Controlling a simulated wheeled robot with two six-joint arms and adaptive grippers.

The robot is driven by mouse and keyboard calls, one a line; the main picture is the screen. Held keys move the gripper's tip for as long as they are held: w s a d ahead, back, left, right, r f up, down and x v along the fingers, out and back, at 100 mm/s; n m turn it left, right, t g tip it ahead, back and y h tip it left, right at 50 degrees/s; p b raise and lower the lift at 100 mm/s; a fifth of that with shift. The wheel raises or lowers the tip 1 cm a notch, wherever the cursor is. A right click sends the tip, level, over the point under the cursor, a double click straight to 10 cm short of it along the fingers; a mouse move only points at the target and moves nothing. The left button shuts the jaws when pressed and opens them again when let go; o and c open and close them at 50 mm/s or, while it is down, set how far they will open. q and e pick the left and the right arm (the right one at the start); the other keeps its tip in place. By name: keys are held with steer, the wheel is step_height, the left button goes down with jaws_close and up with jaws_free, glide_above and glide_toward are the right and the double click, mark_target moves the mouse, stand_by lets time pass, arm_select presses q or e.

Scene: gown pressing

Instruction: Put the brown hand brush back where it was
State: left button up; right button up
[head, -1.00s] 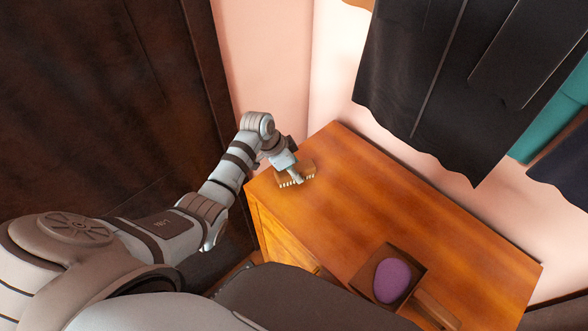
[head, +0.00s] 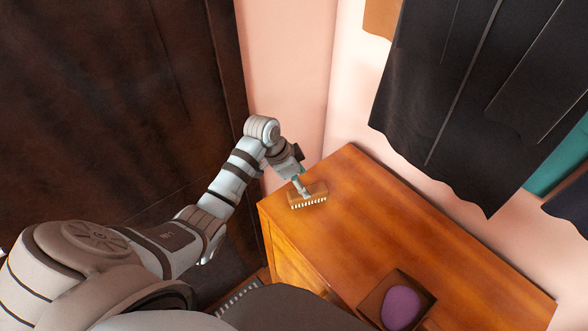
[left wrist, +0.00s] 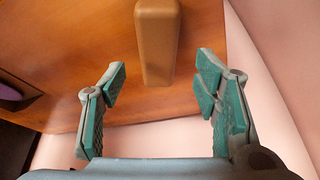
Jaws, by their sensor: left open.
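The brown hand brush (head: 312,200) lies on the wooden cabinet top near its left end, pale bristles showing along its near edge. My left gripper (head: 302,187) is over the brush in the head view. In the left wrist view the brush's brown back (left wrist: 157,45) shows ahead of the left gripper's (left wrist: 160,72) two spread fingers, between them, with a gap on both sides. The left gripper is open and holds nothing. My right gripper is not in view.
The wooden cabinet (head: 400,225) has a dark square tray (head: 374,300) with a purple oval item (head: 401,307) at its near side. Dark garments (head: 470,90) hang over its far side. A dark brown panel (head: 110,100) stands at left. The middle of the top is clear.

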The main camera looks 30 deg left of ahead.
arm_select(q)
steer(key=v, duration=0.6)
steer(key=shift+r, duration=0.1)
